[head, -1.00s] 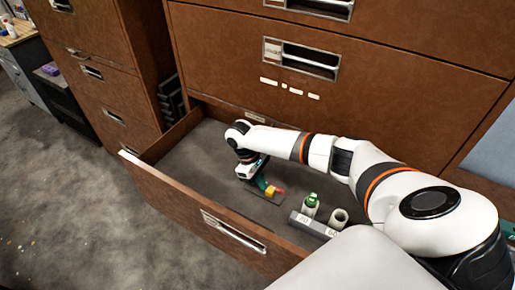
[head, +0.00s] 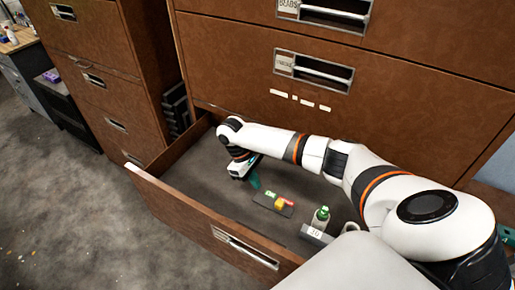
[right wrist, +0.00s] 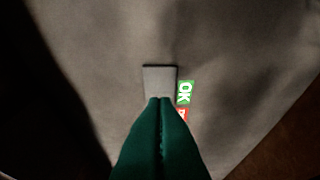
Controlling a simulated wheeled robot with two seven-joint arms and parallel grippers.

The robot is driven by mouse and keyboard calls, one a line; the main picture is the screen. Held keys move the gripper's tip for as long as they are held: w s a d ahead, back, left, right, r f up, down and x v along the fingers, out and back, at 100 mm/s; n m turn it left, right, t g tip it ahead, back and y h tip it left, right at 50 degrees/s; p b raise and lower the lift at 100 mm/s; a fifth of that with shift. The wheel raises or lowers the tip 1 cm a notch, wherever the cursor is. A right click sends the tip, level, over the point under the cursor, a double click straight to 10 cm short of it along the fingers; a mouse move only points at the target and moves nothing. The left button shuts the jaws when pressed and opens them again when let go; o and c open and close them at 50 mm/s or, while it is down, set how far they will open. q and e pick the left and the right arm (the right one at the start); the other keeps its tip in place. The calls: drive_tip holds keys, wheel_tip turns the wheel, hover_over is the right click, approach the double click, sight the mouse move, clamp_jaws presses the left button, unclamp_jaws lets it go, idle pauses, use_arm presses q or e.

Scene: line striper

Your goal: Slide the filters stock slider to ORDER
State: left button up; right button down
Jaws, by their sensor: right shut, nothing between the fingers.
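The stock slider is a dark plate (head: 262,199) on the floor of the open drawer, with a yellow knob (head: 280,204). A green label (head: 270,194) marks its left end and a red label (head: 289,202) its right end; the knob sits near the red one. In the right wrist view the green label reads OK (right wrist: 185,92), the red label (right wrist: 182,114) is partly covered, and the knob is hidden. A grey plate end (right wrist: 160,78) shows beyond the fingertips. My right gripper (head: 254,182) is shut and empty, left of the slider and apart from the knob. My left gripper is out of view.
The brown drawer front (head: 205,224) stands to the front left. A green-capped bottle (head: 320,218) stands in a holder marked 30 (head: 315,233), right of the slider. The cabinet face (head: 300,110) rises behind. Bare drawer floor (head: 195,173) lies at the left.

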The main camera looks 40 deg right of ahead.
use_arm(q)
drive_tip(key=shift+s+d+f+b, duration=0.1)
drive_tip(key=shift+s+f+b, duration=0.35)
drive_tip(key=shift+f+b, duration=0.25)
use_arm(e)
drive_tip(key=v, duration=0.6)
drive_tip(key=shift+r, duration=0.15)
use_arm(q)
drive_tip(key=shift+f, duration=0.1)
